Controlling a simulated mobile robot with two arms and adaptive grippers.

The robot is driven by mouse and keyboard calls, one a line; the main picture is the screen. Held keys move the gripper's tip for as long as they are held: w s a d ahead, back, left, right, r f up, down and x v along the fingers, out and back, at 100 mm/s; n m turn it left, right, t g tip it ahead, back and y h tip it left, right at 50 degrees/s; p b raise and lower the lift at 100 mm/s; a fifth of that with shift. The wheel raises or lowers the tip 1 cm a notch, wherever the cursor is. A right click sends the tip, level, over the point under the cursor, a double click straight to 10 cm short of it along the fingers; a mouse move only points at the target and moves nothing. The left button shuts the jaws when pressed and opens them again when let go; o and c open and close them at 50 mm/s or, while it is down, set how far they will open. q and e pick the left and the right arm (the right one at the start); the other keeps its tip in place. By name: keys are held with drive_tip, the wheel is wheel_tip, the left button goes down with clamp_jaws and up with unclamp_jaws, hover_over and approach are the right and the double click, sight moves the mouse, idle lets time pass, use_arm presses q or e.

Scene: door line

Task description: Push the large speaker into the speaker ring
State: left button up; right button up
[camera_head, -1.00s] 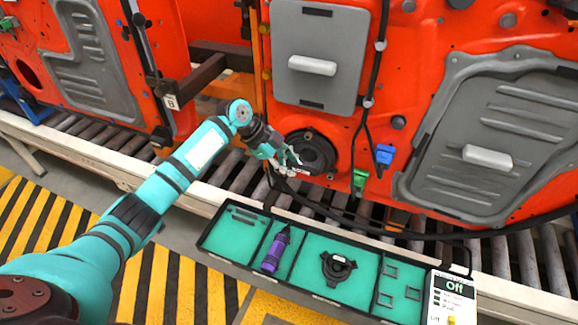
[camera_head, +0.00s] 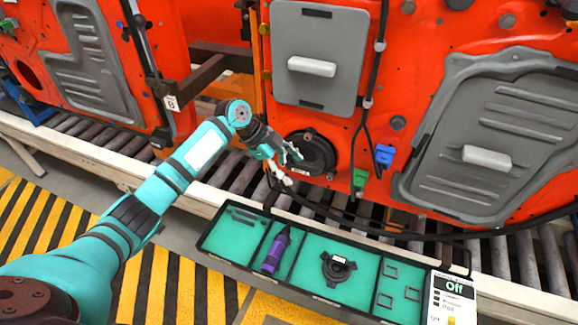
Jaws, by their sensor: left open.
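The large speaker (camera_head: 318,153) is a round black disc low on the orange door panel (camera_head: 290,125). It sits at the place of the speaker ring; the ring cannot be told apart from it, nor how deep the speaker sits. My left gripper (camera_head: 287,166) is open at the speaker's left front, its fingers spread and partly covering the speaker's left edge. Whether the fingers touch it cannot be told. My right gripper is not in view.
A tray (camera_head: 300,225) in front of the roller conveyor holds a purple tool (camera_head: 273,250), a smaller black round part (camera_head: 338,267) and several small frames. Black cables with green (camera_head: 359,178) and blue (camera_head: 384,154) connectors hang right of the speaker. A sign (camera_head: 452,298) reads Off.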

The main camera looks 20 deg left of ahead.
use_arm(q)
drive_tip(key=v, duration=2.3)
